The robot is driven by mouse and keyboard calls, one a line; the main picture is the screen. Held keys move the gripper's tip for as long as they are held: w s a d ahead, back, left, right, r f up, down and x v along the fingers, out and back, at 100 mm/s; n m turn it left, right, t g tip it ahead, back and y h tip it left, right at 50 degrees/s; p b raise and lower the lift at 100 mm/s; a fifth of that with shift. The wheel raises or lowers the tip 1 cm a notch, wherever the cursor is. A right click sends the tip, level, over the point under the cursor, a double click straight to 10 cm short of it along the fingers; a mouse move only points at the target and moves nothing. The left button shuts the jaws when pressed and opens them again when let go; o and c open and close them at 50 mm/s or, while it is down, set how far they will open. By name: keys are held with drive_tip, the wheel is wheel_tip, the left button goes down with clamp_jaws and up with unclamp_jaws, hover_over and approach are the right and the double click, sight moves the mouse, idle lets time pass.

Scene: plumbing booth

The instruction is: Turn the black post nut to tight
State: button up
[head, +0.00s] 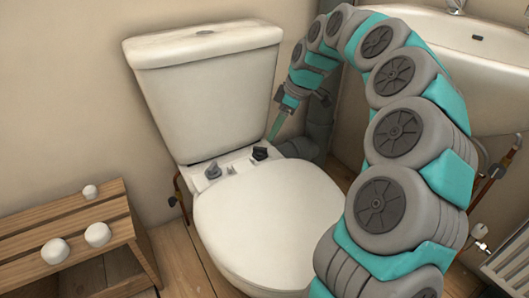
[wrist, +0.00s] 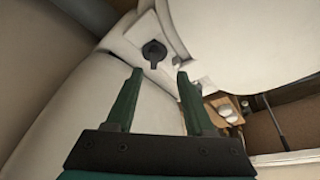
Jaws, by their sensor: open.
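The black post nut (head: 260,153) stands on the white ledge behind the seat of the toilet, at the right hinge post. In the wrist view the black nut (wrist: 154,51) shows as a dark knob with a small wing, just beyond the fingertips. My gripper (head: 275,128) is above and a little right of the nut in the head view, pointing down. In the wrist view my gripper (wrist: 160,75) is open, its two green fingers apart with nothing between them. The fingers do not appear to touch the nut.
A grey post nut (head: 213,171) stands on the left of the same ledge. The cistern (head: 207,90) rises close behind. The closed seat lid (head: 267,222) is in front. A wooden bench (head: 75,245) with white knobs stands left, a basin (head: 455,65) right.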

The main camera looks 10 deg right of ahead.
sight(266, 149)
drive_tip(key=x, duration=0.5)
drive_tip(key=b+x, duration=0.1)
drive_tip(key=x, duration=0.2)
drive_tip(key=shift+w+d+f, duration=0.2)
drive_tip(key=shift+w+d, duration=0.15)
drive_tip(key=shift+w, duration=0.05)
drive_tip(key=shift+c, duration=0.3)
clamp_jaws()
drive_tip(key=shift+f, duration=0.1)
